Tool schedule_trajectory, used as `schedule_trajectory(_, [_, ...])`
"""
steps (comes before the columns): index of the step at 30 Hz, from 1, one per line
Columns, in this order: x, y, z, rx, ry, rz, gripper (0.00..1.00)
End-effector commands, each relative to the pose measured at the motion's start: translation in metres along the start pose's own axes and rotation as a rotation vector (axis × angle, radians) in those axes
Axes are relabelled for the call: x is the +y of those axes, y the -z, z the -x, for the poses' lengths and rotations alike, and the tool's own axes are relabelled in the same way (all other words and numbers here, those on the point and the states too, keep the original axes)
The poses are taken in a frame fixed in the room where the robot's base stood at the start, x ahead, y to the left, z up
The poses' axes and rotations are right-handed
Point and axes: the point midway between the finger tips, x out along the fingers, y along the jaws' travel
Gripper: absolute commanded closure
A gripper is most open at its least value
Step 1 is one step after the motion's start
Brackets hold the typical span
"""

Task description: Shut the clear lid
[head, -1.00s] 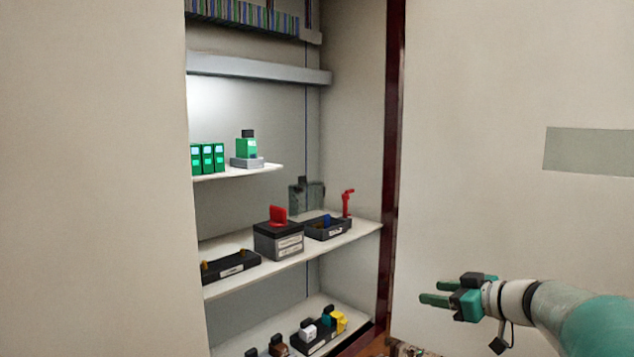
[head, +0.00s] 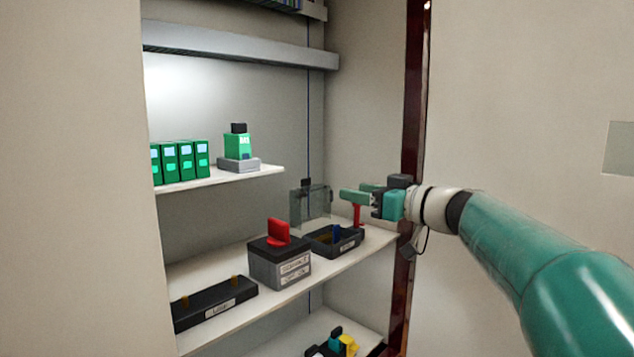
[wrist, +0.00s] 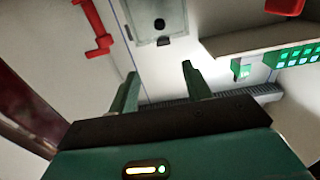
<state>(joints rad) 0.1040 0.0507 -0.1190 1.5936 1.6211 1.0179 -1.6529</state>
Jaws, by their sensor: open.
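The clear lid (head: 311,206) stands upright, open, at the back of a dark open box (head: 350,245) on the middle shelf. It has a black tab on its top edge. A blue piece (head: 337,232) sits inside the box. My gripper (head: 355,193) is open and empty, right of the lid and above the box's right end, apart from the lid in the picture. In the wrist view the lid (wrist: 160,28) shows at the top, beyond my open fingers (wrist: 160,75).
A red lever (head: 357,215) rises by the box's right end, just below my fingers; it also shows in the wrist view (wrist: 96,25). A grey box with a red handle (head: 277,232) stands left. An upper shelf (head: 262,173) holds green breakers. The cabinet's dark frame (head: 413,100) is at right.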

Motion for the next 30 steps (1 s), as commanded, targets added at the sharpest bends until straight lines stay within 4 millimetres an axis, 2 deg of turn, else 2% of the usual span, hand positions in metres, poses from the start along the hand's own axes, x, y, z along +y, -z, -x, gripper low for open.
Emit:
schedule_trajectory(5, [-0.004, 0.001, -0.024, 0.001, 0.004, 0.002, 0.51])
schedule_trajectory(18, [0.001, 0.0, -0.107, 0.0, 0.0, 0.003, 0.51])
schedule_trajectory(24, [0.003, 0.001, -0.127, 0.001, -0.002, 0.004, 0.51])
schedule_trajectory(30, [0.004, 0.001, -0.13, 0.0, -0.004, 0.003, 0.51])
